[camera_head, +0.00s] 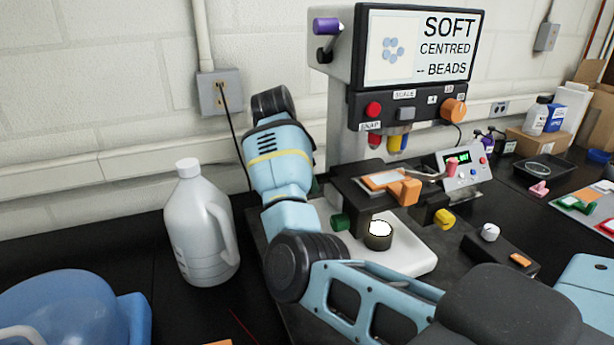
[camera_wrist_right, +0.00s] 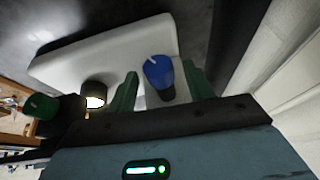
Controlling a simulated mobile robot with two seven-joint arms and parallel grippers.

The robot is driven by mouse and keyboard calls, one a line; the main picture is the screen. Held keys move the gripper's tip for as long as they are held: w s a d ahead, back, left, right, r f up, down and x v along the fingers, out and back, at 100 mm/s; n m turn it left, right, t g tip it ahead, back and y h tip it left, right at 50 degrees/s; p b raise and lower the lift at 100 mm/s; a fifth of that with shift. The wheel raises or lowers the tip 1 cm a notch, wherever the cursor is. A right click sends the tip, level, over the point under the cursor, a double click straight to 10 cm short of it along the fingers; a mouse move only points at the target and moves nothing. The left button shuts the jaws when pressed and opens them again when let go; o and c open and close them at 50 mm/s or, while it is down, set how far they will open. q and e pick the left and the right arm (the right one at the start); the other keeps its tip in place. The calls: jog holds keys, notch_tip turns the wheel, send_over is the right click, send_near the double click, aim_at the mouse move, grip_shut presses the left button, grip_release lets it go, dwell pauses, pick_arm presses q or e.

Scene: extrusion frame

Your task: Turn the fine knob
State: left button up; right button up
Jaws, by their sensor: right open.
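In the right wrist view, a blue knob (camera_wrist_right: 158,74) with a pale pointer mark lies between the two green fingers of my right gripper (camera_wrist_right: 160,69). The fingers are open, with a visible gap on each side of the knob. A green knob (camera_wrist_right: 41,106) is further left in that view; it also shows in the head view (camera_head: 340,222) on the microscope's side. No label tells which knob is the fine one. In the head view my right arm hides the blue knob, and the right gripper's fingers cannot be made out. My left gripper is not in view.
The microscope's white base (camera_head: 410,255) carries a lit lamp (camera_head: 379,235) below the stage (camera_head: 350,190). A yellow knob (camera_head: 445,218) is on its other side. A white jug (camera_head: 200,225) stands left of my right arm. A control box (camera_head: 465,165) is at the right.

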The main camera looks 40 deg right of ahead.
jog(key=shift+f, duration=0.15)
jog(key=c, duration=1)
jog(key=shift+o, duration=0.2)
jog(key=shift+s+m+t+h, duration=0.15)
jog(key=shift+m+t+h, duration=0.1)
jog(key=shift+t, duration=0.7)
jog(key=shift+s+m+t+h, duration=0.15)
jog(key=shift+m+t+h, duration=0.1)
jog(key=shift+t, duration=0.7)
jog(key=o, duration=1)
jog(key=shift+c, duration=0.2)
jog(key=shift+w, duration=0.1)
